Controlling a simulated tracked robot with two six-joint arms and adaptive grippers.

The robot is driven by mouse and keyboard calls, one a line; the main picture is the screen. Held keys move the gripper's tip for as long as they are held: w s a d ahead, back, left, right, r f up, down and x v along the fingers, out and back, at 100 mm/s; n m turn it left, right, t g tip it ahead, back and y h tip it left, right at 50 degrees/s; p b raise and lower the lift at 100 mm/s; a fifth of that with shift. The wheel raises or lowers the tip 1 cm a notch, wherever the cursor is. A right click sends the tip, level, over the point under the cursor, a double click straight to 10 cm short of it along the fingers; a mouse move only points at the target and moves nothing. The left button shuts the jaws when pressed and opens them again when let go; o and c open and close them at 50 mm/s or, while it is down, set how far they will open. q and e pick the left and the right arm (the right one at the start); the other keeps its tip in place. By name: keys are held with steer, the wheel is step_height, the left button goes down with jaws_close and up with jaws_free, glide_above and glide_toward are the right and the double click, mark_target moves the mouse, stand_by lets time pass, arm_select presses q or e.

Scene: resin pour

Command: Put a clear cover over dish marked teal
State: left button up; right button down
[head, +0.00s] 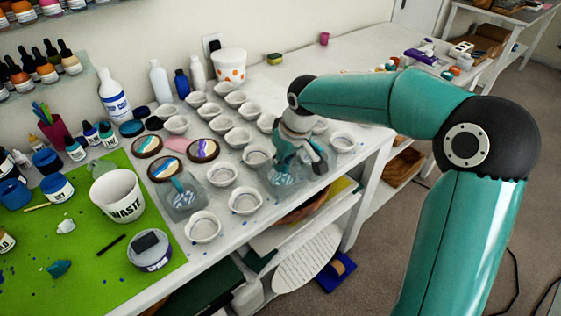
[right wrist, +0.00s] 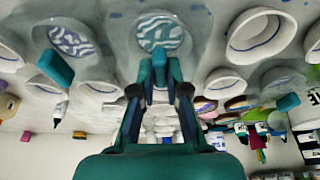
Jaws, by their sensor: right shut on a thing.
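My right gripper (head: 291,152) points down over the front right of the white table and is shut on the teal knob (right wrist: 158,52) of a clear cover (head: 312,172). In the right wrist view a round patch with pale teal wavy bands (right wrist: 160,32) shows at this cover. I cannot tell whether the cover rests on the table. Another clear cover (head: 181,205) stands near the front edge, left of two white dishes (head: 203,227). In the right wrist view a blue-violet banded patch (right wrist: 72,40) lies beside another teal knob (right wrist: 55,68). My left gripper is not in view.
Several empty white cups (head: 257,156) stand in rows close around the gripper. Round brown-rimmed pours (head: 163,168) lie to the left. A green mat (head: 85,235) holds a WASTE tub (head: 118,195) and paint jars. Bottles (head: 160,82) line the wall. The table's far right is clearer.

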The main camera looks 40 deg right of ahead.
steer(key=shift+f, duration=0.15)
stand_by(0.6)
steer(key=c, duration=1.1)
jaws_free()
steer(key=v, duration=1.2)
steer(key=shift+f, duration=0.1)
